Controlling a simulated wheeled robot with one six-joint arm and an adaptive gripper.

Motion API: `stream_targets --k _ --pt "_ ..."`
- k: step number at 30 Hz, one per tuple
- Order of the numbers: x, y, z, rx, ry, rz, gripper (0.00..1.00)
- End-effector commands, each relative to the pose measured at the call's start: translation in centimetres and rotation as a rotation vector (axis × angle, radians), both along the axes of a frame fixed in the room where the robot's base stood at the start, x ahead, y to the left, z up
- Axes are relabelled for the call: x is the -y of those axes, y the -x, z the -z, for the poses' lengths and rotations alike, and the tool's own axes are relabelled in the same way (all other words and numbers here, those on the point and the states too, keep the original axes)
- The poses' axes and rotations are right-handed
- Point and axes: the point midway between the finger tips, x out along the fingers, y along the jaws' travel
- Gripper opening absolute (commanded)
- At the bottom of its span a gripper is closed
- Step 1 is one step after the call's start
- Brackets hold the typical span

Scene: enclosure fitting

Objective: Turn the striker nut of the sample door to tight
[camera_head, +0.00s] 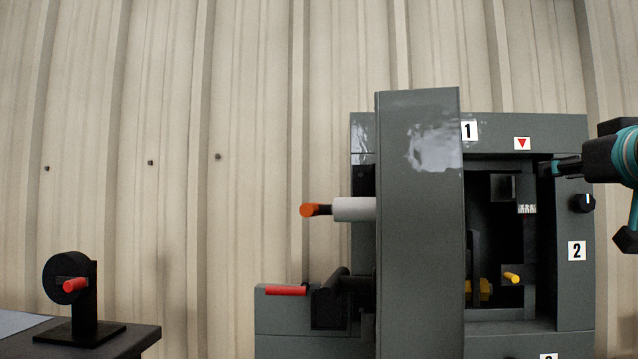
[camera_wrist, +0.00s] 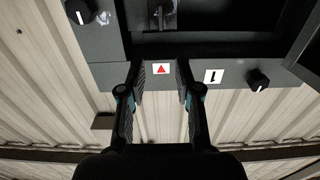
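A grey cabinet (camera_head: 570,300) stands at the right in the head view. A tall grey door-like panel (camera_head: 420,240) stands open in front of its left part; I cannot tell if it is the sample door. I cannot pick out the striker nut for certain. A small metal fitting (camera_wrist: 161,14) shows inside the opening in the wrist view. My gripper (camera_head: 548,168) is at the upper right of the opening. In the wrist view my gripper (camera_wrist: 160,70) has its fingers apart and nothing between them, with the red triangle label (camera_wrist: 161,69) beyond.
A black knob (camera_head: 582,203) sits right of the opening; another knob (camera_wrist: 258,80) is near label 1 (camera_wrist: 214,76). Inside are yellow parts (camera_head: 511,278). An orange-tipped handle (camera_head: 310,210) and a red bar (camera_head: 286,291) stick out left. A black wheel (camera_head: 66,278) stands on a table.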

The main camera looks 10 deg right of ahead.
Motion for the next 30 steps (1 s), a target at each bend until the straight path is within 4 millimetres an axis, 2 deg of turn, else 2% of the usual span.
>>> stream_targets --k 8,21,30 --pt "0.1 -2.9 -0.1 -0.001 -0.001 -0.016 0.33" --pt "2.0 -10.5 -0.1 -0.001 -0.002 -0.013 0.33" --pt "2.8 -13.3 0.0 -0.001 -0.001 -0.009 0.33"
